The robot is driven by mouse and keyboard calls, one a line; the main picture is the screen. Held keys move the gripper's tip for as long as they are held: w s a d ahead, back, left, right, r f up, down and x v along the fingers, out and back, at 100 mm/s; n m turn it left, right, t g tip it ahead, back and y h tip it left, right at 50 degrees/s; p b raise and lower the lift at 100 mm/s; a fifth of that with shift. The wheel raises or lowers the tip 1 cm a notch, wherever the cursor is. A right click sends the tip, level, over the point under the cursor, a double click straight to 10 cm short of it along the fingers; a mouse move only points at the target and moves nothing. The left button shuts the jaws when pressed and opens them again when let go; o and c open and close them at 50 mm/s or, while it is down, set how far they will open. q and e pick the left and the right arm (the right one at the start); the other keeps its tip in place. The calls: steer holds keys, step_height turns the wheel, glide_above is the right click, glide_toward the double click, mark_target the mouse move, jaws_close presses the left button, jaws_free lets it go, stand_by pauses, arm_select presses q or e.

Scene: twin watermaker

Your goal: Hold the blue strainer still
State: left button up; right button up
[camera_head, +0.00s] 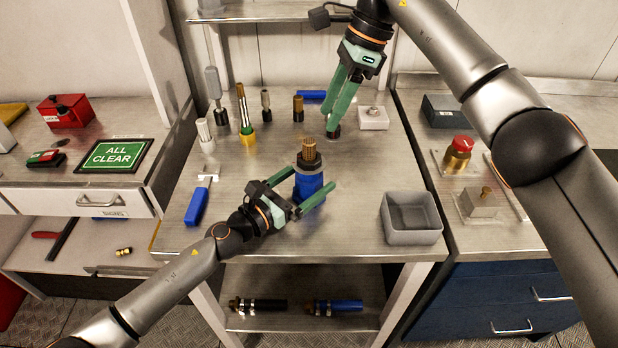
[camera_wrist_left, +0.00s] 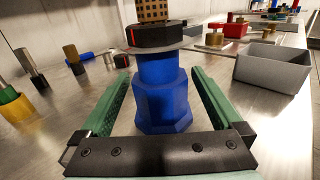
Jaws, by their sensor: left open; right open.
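The blue strainer (camera_head: 308,184) stands upright on the steel table, with a dark collar and a brass mesh top (camera_head: 309,152). In the left wrist view the strainer (camera_wrist_left: 161,95) stands between the two green fingers, with a visible gap on each side. My left gripper (camera_head: 308,187) is open around its blue body, low over the table. My right gripper (camera_head: 333,128) points down behind the strainer, near a small dark-based item at the back of the table. It is open, though its fingers look close together from the head view.
A grey open bin (camera_head: 410,218) stands at the table's right front. A blue-handled tool (camera_head: 198,204) lies at the left. Several brushes and fittings stand at the back left, including a yellow-based one (camera_head: 247,134).

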arm_select(q)
steer(key=shift+w+d, duration=0.1)
steer(key=shift+c, duration=0.2)
jaws_close()
stand_by(0.6)
stand_by(0.9)
stand_by(0.5)
jaws_free()
stand_by(0.3)
jaws_close()
stand_by(0.7)
stand_by(0.9)
